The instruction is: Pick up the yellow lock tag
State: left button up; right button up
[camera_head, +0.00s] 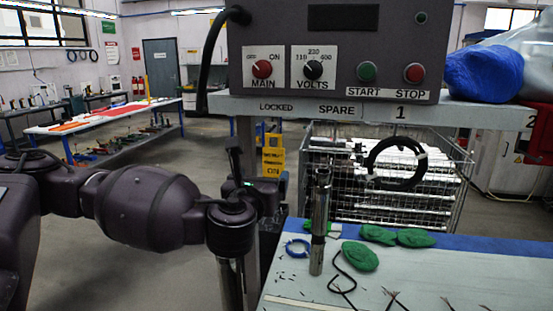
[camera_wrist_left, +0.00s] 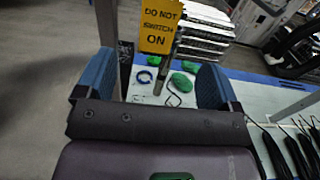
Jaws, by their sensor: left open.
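The yellow lock tag (camera_head: 273,160) hangs below the shelf edge under the word LOCKED. In the left wrist view the tag (camera_wrist_left: 160,27) shows black DO NOT SWITCH ON lettering. My left gripper (camera_head: 258,168) is open and empty, close to the tag in the head view. In the left wrist view the blue-padded fingers (camera_wrist_left: 157,82) are spread wide. The tag appears between and beyond them, with a visible gap. Part of the tag's lower area is hidden by the gripper in the head view. My right gripper is not in view.
A grey control box (camera_head: 330,45) sits on the shelf (camera_head: 290,105) above. A black cable coil (camera_head: 395,163) hangs at label 1. An upright metal tube (camera_head: 320,220) stands on the bench (camera_head: 420,275) near green cloths (camera_head: 360,256) and a blue ring (camera_head: 298,248).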

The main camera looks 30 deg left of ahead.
aim_at(273, 161)
pick_arm(q)
jog(key=p+x, duration=0.1)
jog(key=x, duration=0.4)
jog(key=shift+w+f, duration=0.1)
jog(key=shift+w, duration=0.05)
jog(key=shift+w+a+f, duration=0.1)
jog(key=shift+w+a, duration=0.05)
jog(key=shift+w, duration=0.4)
jog(key=shift+w+a, duration=0.1)
jog(key=shift+w, duration=0.15)
jog(key=p+x, duration=0.1)
jog(key=x, duration=0.3)
jog(key=shift+p, duration=0.35)
jog(key=shift+w+a, duration=0.1)
jog(key=shift+w, duration=0.2)
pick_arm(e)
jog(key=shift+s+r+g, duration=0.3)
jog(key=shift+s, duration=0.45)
